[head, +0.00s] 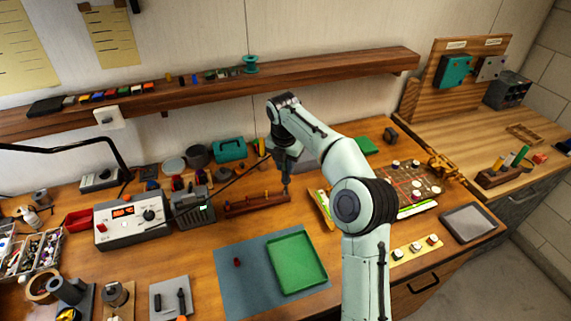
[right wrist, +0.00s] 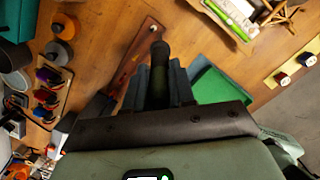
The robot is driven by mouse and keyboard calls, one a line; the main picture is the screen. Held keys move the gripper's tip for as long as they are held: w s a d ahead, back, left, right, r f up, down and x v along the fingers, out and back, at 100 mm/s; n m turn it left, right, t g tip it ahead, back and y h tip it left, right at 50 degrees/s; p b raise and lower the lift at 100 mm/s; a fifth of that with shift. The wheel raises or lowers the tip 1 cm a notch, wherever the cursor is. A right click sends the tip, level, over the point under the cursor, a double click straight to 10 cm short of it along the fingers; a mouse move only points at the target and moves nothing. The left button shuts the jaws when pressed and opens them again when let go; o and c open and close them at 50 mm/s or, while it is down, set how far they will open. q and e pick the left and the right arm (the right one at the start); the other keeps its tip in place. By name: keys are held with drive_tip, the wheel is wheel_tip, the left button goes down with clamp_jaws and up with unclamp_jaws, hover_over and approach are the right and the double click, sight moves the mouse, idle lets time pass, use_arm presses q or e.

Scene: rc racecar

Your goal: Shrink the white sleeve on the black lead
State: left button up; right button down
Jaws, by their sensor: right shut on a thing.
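My right gripper (head: 285,168) is over the far middle of the bench, pointing down. It is shut on a dark cylindrical tool, a hot-air wand by its look (right wrist: 159,72), whose thin tip reaches down by the right end of a reddish-brown wooden holder (head: 250,204). The holder also shows in the right wrist view (right wrist: 136,58), beyond the wand's tip. I cannot make out the white sleeve or the black lead. My left gripper is not in view.
A green tray (head: 297,262) lies on a blue-grey mat (head: 236,286) in front. A soldering station (head: 131,222) with an orange display stands at left. A circuit-like board (head: 412,188) lies at right. A wooden shelf (head: 200,93) runs along the wall behind.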

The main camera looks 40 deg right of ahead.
idle(0.4)
drive_tip(key=shift+s+a+r, duration=0.1)
drive_tip(key=shift+s+r, duration=0.05)
drive_tip(key=shift+r, duration=1.05)
drive_tip(key=shift+s+r, duration=0.15)
drive_tip(key=shift+r, duration=1)
drive_tip(key=shift+s+a+r, duration=0.1)
drive_tip(key=shift+s+r, duration=0.05)
drive_tip(key=shift+r, duration=1.05)
